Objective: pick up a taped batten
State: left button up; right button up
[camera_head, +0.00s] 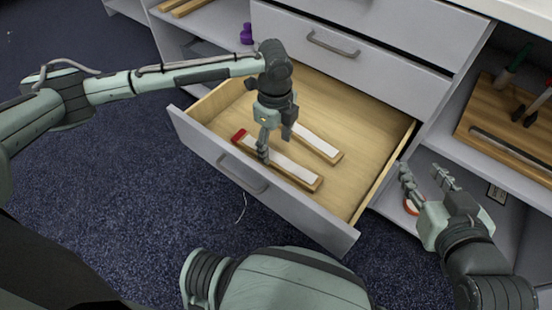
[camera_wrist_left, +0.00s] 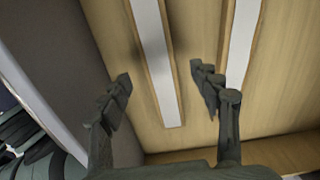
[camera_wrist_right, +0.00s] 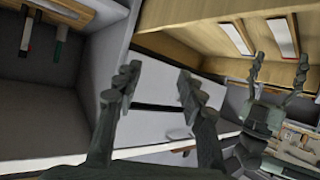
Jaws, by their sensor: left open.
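Two wooden battens with white strips lie in the open drawer. The front batten (camera_head: 297,171) has a red band at its left end; the rear batten (camera_head: 322,148) shows no red. My left gripper (camera_head: 275,144) points down over the front batten, its fingers apart. In the left wrist view, the front batten (camera_wrist_left: 153,50) runs between the open fingers (camera_wrist_left: 163,88), and the rear batten (camera_wrist_left: 241,45) lies to the right. I see no grip on either. My right gripper (camera_head: 424,174) is open and empty, right of the drawer; its fingers (camera_wrist_right: 158,80) also show apart in the right wrist view.
The drawer front (camera_head: 220,160) and side walls surround the battens. A closed drawer (camera_head: 335,55) is above. On the right shelf is a wooden board (camera_head: 500,118) with tools. A purple object (camera_head: 246,35) stands on the left shelf. An orange-red ring (camera_head: 410,207) sits near my right gripper.

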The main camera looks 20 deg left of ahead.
aim_at(275, 157)
pick_arm(q)
notch_tip(275, 157, down, 4)
jog(key=shift+s+r+b, duration=0.1)
jog(key=shift+b, duration=0.25)
pick_arm(e)
jog(key=a+r, duration=0.1)
jog(key=r+t, duration=0.1)
jog(key=w+a+r+t+y, duration=0.1)
jog(key=r, duration=0.1)
jog(key=shift+w+a, duration=0.1)
jog(key=shift+a, duration=0.2)
pick_arm(q)
jog(key=c, duration=1.3)
pick_arm(e)
jog(key=shift+f, duration=0.1)
pick_arm(q)
jog(key=shift+r, duration=0.1)
jog(key=shift+c, duration=0.2)
